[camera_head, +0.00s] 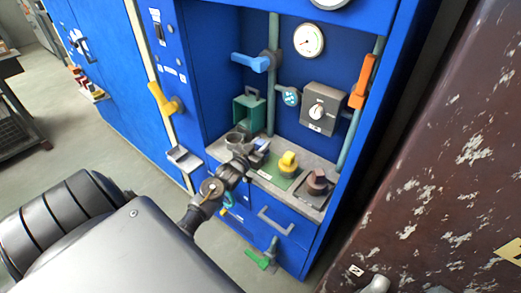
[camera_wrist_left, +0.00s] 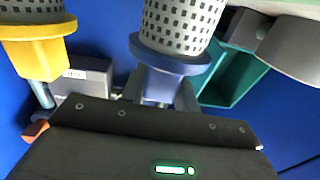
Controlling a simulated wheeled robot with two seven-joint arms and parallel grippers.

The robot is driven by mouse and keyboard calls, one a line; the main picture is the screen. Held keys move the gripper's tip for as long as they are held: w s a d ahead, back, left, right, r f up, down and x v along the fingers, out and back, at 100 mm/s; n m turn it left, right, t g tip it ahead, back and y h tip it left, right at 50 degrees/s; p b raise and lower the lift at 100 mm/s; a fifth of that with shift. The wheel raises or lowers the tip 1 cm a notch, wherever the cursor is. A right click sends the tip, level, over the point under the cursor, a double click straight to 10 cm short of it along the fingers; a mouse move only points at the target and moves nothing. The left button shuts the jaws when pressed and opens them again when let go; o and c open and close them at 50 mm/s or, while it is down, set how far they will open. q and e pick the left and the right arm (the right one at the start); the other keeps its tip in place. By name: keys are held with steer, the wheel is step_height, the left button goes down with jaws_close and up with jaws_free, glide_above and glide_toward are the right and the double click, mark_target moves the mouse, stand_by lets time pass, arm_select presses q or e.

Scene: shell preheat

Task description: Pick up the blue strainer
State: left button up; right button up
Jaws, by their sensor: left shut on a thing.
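The blue strainer (camera_wrist_left: 172,62) has a blue collar and handle and a grey perforated basket in the left wrist view. My left gripper (camera_head: 254,154) is shut on its handle at the counter of the blue cabinet. In the head view only a blue part of the strainer (camera_head: 262,145) shows beside my fingers. Whether it still touches the counter I cannot tell. The yellow strainer (camera_head: 287,161) stands just right of it and also shows in the left wrist view (camera_wrist_left: 36,48). My right gripper is not in view.
A dark brown piece (camera_head: 317,181) stands at the counter's right end. A grey cup-like piece (camera_head: 237,140) is left of my gripper. A green open box (camera_head: 248,113), a control box (camera_head: 325,108) and an orange handle (camera_head: 363,82) are behind. A rusty panel (camera_head: 440,180) stands at right.

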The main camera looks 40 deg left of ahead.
arm_select(q)
steer(key=shift+r, duration=0.25)
step_height(320, 180, up, 2)
steer(key=shift+r, duration=0.1)
steer(key=s+r, duration=1)
steer(key=s, duration=0.4)
steer(key=shift+d, duration=0.35)
